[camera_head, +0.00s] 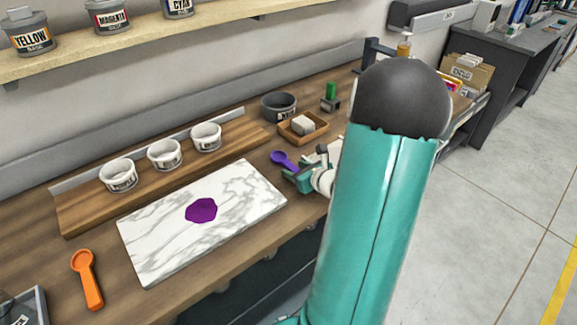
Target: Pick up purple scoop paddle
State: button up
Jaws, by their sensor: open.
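The purple scoop paddle (282,158) lies on the wooden worktop, right of the marble slab. Its round end faces up-left, and its handle runs down-right towards my gripper. My gripper (291,176) is open, with its teal fingers just beside the handle end. I cannot tell whether the handle is between the fingers or whether they touch it. My teal arm with its dark joint fills the right middle and hides the worktop behind it.
A marble slab (160,240) with a purple blob (201,210) lies left of my gripper. Three white cups (164,154) stand on a wooden board (90,212). A small wooden tray (318,134) and dark bowl (278,106) stand behind the paddle. An orange scoop (87,279) lies front left.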

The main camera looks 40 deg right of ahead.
aim_at(296, 169)
jog(key=shift+w+f, duration=0.1)
jog(key=shift+w, duration=0.05)
grip_shut()
jog(key=shift+r, duration=0.6)
notch_tip(296, 169, up, 2)
jog(key=shift+r, duration=0.15)
jog(key=r+v, duration=0.1)
jog(key=v, duration=0.7)
jog(key=w+a+r+v, duration=0.1)
jog(key=r+v, duration=0.1)
jog(key=v, duration=0.6)
jog(key=shift+a+r, duration=0.2)
jog(key=shift+a, duration=0.15)
jog(key=shift+w, duration=0.1)
